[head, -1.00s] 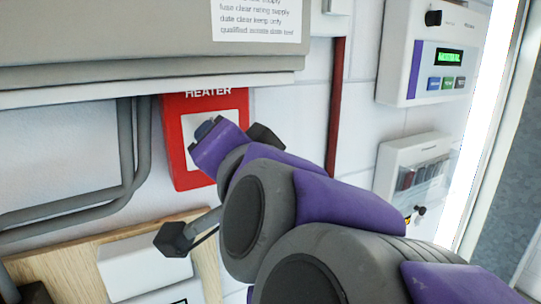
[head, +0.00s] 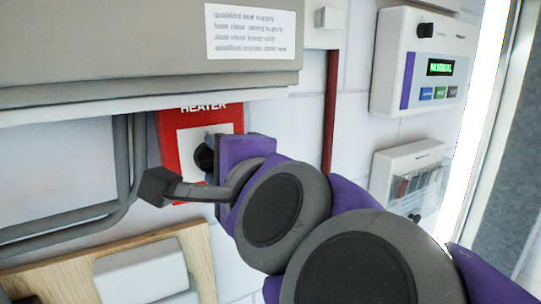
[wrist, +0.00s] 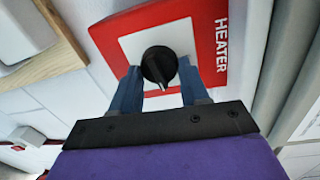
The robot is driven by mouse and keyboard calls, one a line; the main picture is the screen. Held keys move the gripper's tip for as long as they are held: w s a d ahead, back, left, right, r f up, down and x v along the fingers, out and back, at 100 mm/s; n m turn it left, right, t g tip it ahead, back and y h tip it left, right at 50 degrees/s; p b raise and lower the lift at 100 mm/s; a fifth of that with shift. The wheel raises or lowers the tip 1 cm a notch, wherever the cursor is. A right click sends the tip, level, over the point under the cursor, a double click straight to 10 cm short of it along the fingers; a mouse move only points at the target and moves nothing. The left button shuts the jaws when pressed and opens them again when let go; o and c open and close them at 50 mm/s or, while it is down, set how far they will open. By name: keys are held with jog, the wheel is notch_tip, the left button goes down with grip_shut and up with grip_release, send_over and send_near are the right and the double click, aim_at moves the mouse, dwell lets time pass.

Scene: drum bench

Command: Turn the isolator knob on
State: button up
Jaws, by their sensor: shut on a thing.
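The isolator knob (wrist: 158,65) is black and round with a raised grip bar. It sits on the white face of a red-framed panel labelled HEATER (wrist: 221,50). The red panel (head: 168,152) also shows in the head view, below the grey cabinet. My gripper (wrist: 160,82) has its two blue fingers on either side of the knob and is shut on it. In the wrist view the bar runs nearly up and down the picture, tilted slightly. In the head view my gripper (head: 206,158) and wrist hide most of the knob.
A grey cabinet (head: 120,60) overhangs the panel. Grey conduits (head: 122,180) run at the left. A wooden board (head: 203,262) with a white box (head: 140,275) is below. A white control unit with a green display (head: 440,68) and a breaker box (head: 405,170) are at the right.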

jog(key=shift+f+m, duration=0.2)
jog(key=shift+m, duration=0.2)
jog(key=o, duration=1.1)
jog(key=shift+w+a, duration=0.15)
jog(key=shift+r, duration=0.1)
jog(key=shift+p+v, duration=0.5)
jog(key=shift+v, duration=8.3)
jog(key=shift+a, duration=0.1)
